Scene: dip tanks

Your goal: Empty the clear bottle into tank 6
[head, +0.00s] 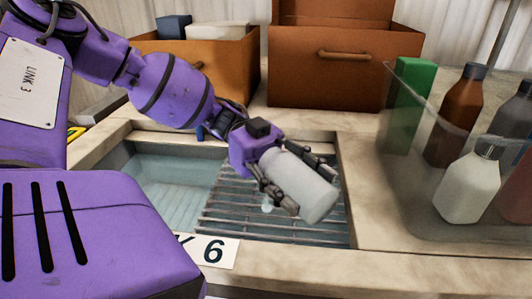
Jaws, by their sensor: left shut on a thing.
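My left gripper (292,178) is shut on a pale, greyish-white bottle (298,184). The bottle is tilted, with one rounded end toward the lower right, over the metal grating of tank 6. I cannot tell whether its mouth is open or where it points. A small pale blob (267,207) shows just below it, perhaps liquid. Tank 6 (150,180) is sunk in the counter, with bluish liquid at its left and the grating (240,212) across its right. Its label (212,250) is on the front edge, partly hidden by my arm. My right gripper is not in view.
A clear bin (400,205) at the right holds a green container (408,105), a brown bottle (455,115), a cream bottle (467,190) and others. Orange-brown boxes (335,80) stand behind the tank.

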